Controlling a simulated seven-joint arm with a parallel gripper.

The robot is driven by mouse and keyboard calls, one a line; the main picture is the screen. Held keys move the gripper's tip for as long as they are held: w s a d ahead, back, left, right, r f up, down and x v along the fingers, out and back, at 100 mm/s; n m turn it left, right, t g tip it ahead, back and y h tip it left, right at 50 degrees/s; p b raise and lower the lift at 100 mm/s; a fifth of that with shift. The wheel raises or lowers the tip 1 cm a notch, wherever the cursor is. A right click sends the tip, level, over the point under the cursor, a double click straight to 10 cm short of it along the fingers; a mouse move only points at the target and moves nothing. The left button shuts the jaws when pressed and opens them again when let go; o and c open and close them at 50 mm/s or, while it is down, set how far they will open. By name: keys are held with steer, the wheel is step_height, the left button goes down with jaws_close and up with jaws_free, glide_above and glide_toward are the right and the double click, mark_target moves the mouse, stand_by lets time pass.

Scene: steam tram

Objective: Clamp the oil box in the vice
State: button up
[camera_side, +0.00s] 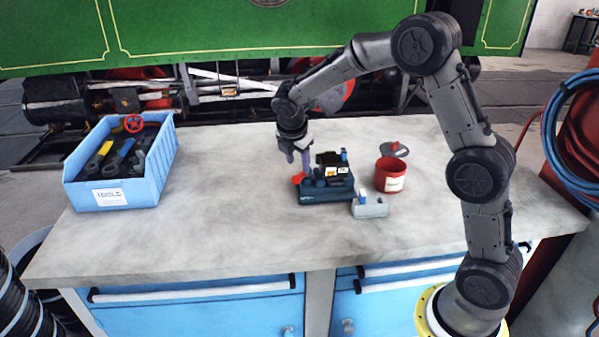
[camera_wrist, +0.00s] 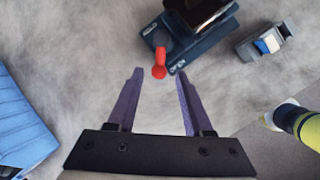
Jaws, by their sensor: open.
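The dark teal vice (camera_side: 325,196) stands on the bench with a short red handle (camera_side: 298,179) at its left end. In the wrist view the red handle (camera_wrist: 160,62) lies beside the lettering "OPEN" on the vice (camera_wrist: 205,48). A black box (camera_side: 330,160) with white and orange labels sits in or on the vice; it seems to be the oil box, and its seating between the jaws is not clear. My gripper (camera_side: 298,162) is open and empty, pointing down just above the red handle. In the wrist view the handle shows just beyond my gripper's fingertips (camera_wrist: 160,73).
A grey block (camera_side: 371,208) with a blue and white part sits close to the vice's front right. A red tin (camera_side: 390,176) stands to the right, its lid (camera_side: 394,149) behind it. A blue tool bin (camera_side: 112,193) stands far left. The bench between is clear.

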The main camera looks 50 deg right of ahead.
mark_target(300, 175)
steer(key=x, duration=0.5)
steer(key=shift+w+d+f, duration=0.1)
steer(key=shift+d+f, duration=0.05)
steer(key=shift+f, duration=0.15)
steer(key=shift+c, duration=0.2)
jaws_close()
